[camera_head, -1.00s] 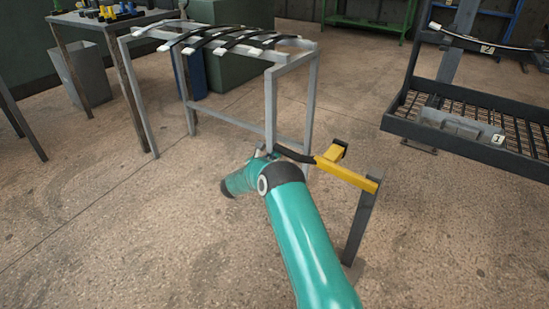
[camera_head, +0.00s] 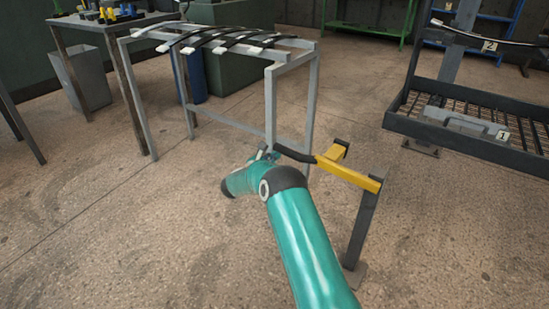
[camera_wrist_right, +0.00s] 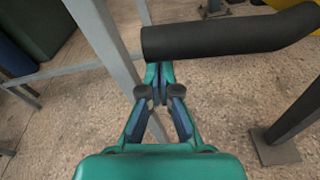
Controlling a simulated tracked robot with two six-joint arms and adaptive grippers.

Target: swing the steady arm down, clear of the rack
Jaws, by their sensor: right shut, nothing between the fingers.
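The steady arm is a yellow bar (camera_head: 348,174) on a dark post, with a black grip (camera_head: 294,154) bent towards the rack. It lies about level, and its grip end is close to the front leg of the grey spring rack (camera_head: 270,110). My right gripper (camera_head: 264,153) is by the grip end, partly hidden behind its own wrist. In the right wrist view the black grip (camera_wrist_right: 225,38) crosses just beyond the fingertips of my right gripper (camera_wrist_right: 159,78), which are together and empty. I cannot tell whether they touch the grip. My left gripper is not in view.
Several dark curved springs (camera_head: 235,41) lie across the rack top. The steady arm's post (camera_head: 362,230) stands on a floor plate. A dark mesh tray stand (camera_head: 460,146) is at the right, and a table (camera_head: 100,24) at the back left. The floor between is clear.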

